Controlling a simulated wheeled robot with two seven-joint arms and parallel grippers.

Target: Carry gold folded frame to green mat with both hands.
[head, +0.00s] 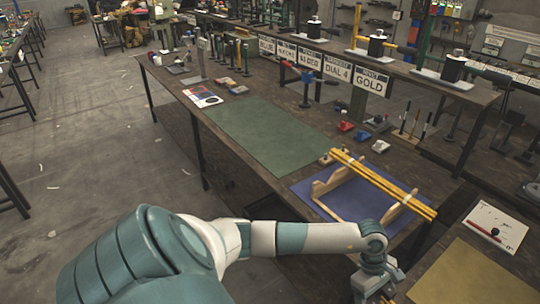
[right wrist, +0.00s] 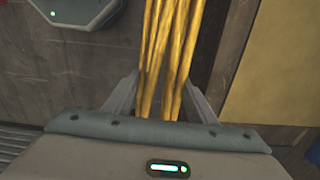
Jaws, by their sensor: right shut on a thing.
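In the head view, long gold bars (head: 385,184) lie side by side across a pale wooden cradle on the blue mat (head: 302,190). The green mat (head: 272,135) lies bare, farther back on the same bench. My left gripper (head: 382,292) points down at the bottom edge, in front of the blue mat; its fingertips are cut off. In the right wrist view, my right gripper (right wrist: 161,105) is shut on the gold folded frame (right wrist: 170,50), whose bars run up between the fingers. The right gripper is outside the head view.
A yellow mat (head: 475,275) and a white sheet with a red tool (head: 495,226) lie at the right. Small red and blue pieces and upright tools stand beyond the green mat. Sign cards (head: 370,81) and presses line the back. Open floor lies left.

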